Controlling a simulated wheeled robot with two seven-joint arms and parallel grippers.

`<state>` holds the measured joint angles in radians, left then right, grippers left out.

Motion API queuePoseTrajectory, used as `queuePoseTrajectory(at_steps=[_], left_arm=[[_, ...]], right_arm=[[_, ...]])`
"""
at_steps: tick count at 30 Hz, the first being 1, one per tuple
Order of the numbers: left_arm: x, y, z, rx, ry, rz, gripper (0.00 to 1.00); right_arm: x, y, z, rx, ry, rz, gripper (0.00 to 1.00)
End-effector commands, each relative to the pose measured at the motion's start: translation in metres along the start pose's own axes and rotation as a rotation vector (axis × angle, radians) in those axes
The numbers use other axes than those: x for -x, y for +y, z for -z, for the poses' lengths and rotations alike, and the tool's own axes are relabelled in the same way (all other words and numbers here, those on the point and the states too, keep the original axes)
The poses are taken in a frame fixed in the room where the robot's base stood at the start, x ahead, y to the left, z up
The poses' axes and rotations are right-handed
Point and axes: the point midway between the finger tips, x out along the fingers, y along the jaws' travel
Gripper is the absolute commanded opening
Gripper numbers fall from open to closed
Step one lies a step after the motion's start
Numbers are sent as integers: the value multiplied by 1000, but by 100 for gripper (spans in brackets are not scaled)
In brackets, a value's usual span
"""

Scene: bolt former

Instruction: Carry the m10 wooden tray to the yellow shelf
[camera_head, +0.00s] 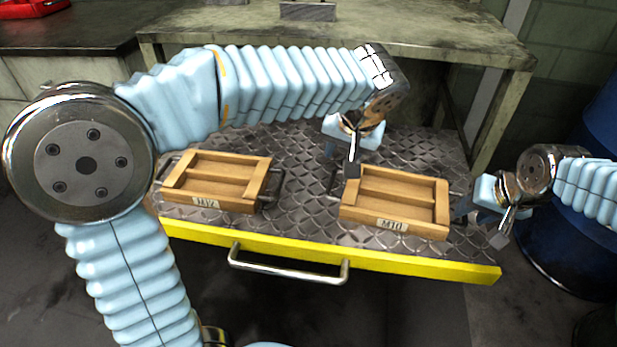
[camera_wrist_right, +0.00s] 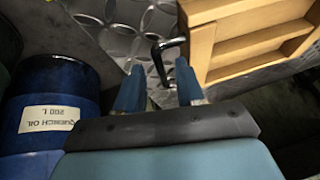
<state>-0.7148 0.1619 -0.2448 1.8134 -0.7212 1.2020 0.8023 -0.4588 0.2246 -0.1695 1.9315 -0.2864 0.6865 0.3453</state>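The M10 wooden tray (camera_head: 393,224) sits on the right part of a pulled-out, diamond-plate drawer with a yellow front (camera_head: 300,255). It looks empty and has a dark handle at each end. It also shows in the right wrist view (camera_wrist_right: 200,50). My left gripper (camera_head: 336,155) hangs at the tray's left end, near that handle; its fingers are partly hidden. My right gripper (camera_head: 464,208) is at the tray's right end. In the right wrist view its blue fingers (camera_wrist_right: 158,70) are apart, with the handle (camera_wrist_right: 157,62) just beyond or between them. No separate yellow shelf is seen.
The M12 wooden tray (camera_head: 208,200) sits on the drawer's left part. A workbench (camera_head: 440,45) stands behind and above the drawer. Blue drums, one a quench oil drum (camera_wrist_right: 50,120), stand at the right in the head view. A metal bar handle (camera_head: 290,268) projects from the drawer front.

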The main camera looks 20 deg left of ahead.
Motion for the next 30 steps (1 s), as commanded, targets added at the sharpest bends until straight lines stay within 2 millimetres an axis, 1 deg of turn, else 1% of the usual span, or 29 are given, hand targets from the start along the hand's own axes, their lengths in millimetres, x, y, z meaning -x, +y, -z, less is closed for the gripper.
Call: queuePoseTrajectory(at_steps=[1,6,9,12,17,30], left_arm=[[0,0,0,0,0,0,39],[0,0,0,0,0,0,39],[0,0,0,0,0,0,39],[0,0,0,0,0,0,39],[0,0,0,0,0,0,39],[0,0,0,0,0,0,39]], right_arm=[[13,0,1,0,6,2,38],[52,0,1,-1,6,2,38],[70,0,1,0,4,1,38],[83,0,1,0,3,1,38],[91,0,0,0,1,0,38],[91,0,0,0,0,0,38]])
